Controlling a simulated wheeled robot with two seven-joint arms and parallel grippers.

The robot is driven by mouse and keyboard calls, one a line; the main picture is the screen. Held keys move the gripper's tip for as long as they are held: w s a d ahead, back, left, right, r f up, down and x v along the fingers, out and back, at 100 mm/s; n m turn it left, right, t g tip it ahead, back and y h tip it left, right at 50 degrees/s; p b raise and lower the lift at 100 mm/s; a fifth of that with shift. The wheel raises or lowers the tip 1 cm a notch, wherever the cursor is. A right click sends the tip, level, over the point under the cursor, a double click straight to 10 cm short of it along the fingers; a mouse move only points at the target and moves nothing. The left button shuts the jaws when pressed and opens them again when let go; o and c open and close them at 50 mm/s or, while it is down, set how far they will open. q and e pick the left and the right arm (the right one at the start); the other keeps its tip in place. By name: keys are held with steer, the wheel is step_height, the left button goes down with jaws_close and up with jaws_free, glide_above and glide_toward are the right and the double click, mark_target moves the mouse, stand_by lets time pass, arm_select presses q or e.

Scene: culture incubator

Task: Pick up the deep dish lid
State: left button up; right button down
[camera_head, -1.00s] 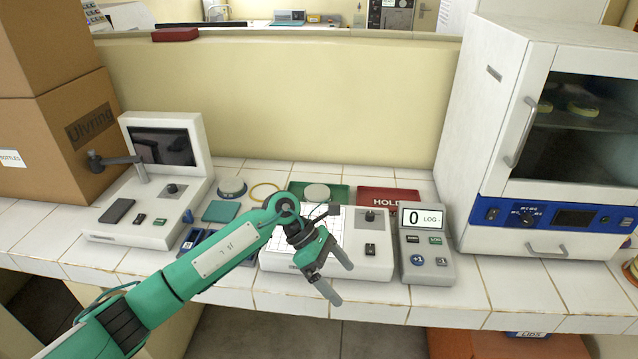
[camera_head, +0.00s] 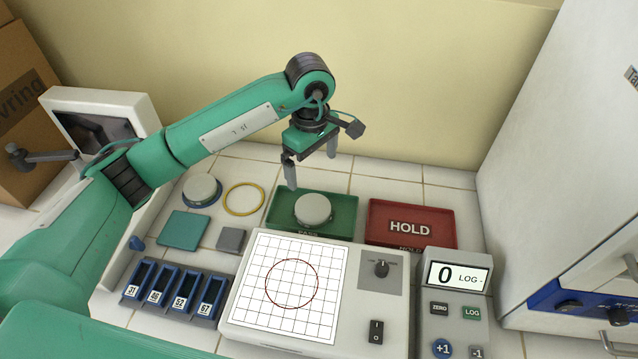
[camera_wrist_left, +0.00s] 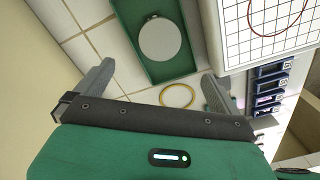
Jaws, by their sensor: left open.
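A pale round lidded dish (camera_head: 313,209) sits in the green tray (camera_head: 345,232); it also shows as a pale disc in the left wrist view (camera_wrist_left: 161,40). A second pale round dish (camera_head: 201,189) with a blue lower part stands at the left of the bench. I cannot tell from the frames which top is the deep dish lid. My left gripper (camera_head: 311,170) is open and empty, above the back of the green tray, its fingers pointing down. In the left wrist view its fingers (camera_wrist_left: 155,85) are wide apart, with nothing between them. My right gripper is not in view.
A yellow ring (camera_head: 244,213), teal square (camera_head: 184,229) and grey block (camera_head: 231,240) lie left of the tray. A red HOLD tray (camera_head: 411,241) is on its right. A gridded device (camera_head: 240,323) and counter (camera_head: 459,310) stand in front. The incubator (camera_head: 560,180) bounds the right.

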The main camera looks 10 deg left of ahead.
arm_select(q)
steer(key=p, duration=0.2)
glide_above(313, 207)
step_height(313, 207, down, 7)
steer(key=shift+w, duration=0.1)
steer(key=shift+f, duration=0.6)
steer(key=shift+f+p, duration=0.2)
steer(key=shift+p, duration=0.1)
steer(key=shift+f+p, duration=0.35)
steer(key=shift+f, duration=0.05)
step_height(313, 207, down, 3)
steer(key=shift+f+p, duration=0.1)
steer(key=shift+p, duration=0.6)
steer(key=shift+f, duration=0.4)
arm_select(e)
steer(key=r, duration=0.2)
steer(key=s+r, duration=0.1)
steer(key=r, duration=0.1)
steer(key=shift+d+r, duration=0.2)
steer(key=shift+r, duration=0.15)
